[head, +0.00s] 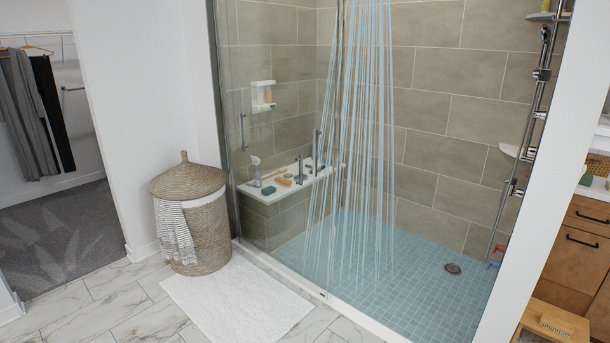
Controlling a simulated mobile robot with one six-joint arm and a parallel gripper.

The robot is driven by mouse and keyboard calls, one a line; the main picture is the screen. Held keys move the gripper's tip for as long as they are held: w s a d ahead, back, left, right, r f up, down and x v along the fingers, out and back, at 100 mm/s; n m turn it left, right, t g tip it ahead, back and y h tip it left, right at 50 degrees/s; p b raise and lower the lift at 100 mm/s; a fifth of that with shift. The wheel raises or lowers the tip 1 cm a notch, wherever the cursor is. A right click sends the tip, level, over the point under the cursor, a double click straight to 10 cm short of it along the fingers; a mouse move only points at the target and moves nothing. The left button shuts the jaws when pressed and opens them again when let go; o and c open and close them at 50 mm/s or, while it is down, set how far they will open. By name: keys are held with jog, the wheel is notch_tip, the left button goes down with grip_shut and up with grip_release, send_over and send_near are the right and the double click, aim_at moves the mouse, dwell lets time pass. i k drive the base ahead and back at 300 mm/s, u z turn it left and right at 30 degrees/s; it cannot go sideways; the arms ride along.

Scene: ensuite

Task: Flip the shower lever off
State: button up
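Water (362,130) runs in pale blue streams from above the top edge of the head view down to the blue tiled shower floor (420,270). A chrome shower rail (541,95) with several fittings stands at the right of the shower. A lower fitting (514,188) sits on this rail. Small red and blue parts (492,265) show near its bottom end. I cannot tell which part is the shower lever; it is too small or hidden. My gripper is not in view.
Glass panels (228,100) front the shower, with a low white sill (325,296). A tiled bench (275,215) inside holds bottles and small items. A wicker hamper (205,230) and white mat (237,300) stand outside. A white wall edge (555,150) and wooden stool (553,322) are at right.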

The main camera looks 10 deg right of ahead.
aim_at(540, 116)
jog(key=z, duration=0.55)
jog(key=i, duration=0.6)
jog(key=z, duration=0.85)
jog(key=i, duration=1.2)
jog(key=z, duration=0.6)
jog(key=k, duration=0.2)
jog(key=u, duration=2.75)
